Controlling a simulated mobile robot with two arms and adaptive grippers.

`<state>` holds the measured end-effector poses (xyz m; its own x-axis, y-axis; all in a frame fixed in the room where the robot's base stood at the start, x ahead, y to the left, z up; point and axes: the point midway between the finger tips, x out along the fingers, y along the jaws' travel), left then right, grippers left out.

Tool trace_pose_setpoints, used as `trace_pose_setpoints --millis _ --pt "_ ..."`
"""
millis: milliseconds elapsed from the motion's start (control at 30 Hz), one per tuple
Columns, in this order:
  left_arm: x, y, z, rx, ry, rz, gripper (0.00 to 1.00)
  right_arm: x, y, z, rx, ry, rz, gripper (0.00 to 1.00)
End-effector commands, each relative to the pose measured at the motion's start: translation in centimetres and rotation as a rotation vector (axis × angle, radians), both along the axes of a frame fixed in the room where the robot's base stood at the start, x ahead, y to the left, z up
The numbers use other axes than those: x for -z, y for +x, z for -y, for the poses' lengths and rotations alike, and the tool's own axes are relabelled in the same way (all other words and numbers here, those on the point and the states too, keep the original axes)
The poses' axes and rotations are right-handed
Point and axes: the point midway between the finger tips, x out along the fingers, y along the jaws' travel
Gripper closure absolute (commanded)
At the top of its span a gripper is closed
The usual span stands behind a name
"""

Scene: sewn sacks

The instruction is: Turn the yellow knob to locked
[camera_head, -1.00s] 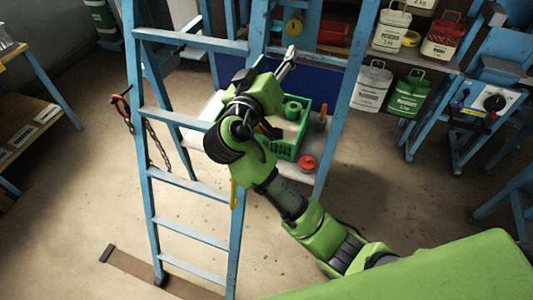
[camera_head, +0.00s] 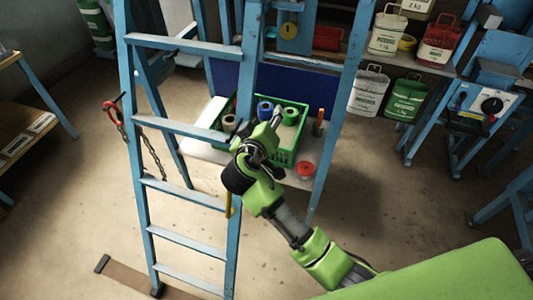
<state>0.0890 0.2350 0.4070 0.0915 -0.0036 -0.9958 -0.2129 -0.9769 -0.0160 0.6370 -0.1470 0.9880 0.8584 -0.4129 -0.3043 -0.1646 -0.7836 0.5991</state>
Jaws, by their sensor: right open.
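The yellow knob (camera_head: 290,31) is a small round piece on a blue panel at the top middle of the head view, with a dark mark at its centre. It is too small for me to read its setting. My right gripper (camera_head: 278,114) is open, seen small and nearly edge-on, with nothing visible in it. In the picture it is well below the knob, over the green crate, and apart from the knob. My left gripper is out of view.
A blue stepladder (camera_head: 180,128) stands left of my arm. The green crate (camera_head: 284,157) holds several spools on a pale shelf, with a red roll (camera_head: 306,171) beside it. Labelled tins and a dial unit (camera_head: 490,104) are at right.

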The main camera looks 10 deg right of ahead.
Motion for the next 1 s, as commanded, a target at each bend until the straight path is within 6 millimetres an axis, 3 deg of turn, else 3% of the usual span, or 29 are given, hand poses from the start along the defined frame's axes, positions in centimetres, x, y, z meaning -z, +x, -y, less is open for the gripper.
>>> trace_pose_setpoints --millis 33,500,700,1000 --pt "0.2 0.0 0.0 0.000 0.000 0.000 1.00 1.3 0.0 0.0 -0.007 -0.002 -0.019 0.55" --pt "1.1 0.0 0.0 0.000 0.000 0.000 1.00 10.2 -0.7 -0.3 -0.076 -0.001 -0.160 0.55" --pt "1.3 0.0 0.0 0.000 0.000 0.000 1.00 12.3 -1.0 -0.3 -0.091 0.002 -0.193 0.55" --pt "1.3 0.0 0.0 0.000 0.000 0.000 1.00 13.0 -1.1 -0.3 -0.097 0.004 -0.203 0.55"
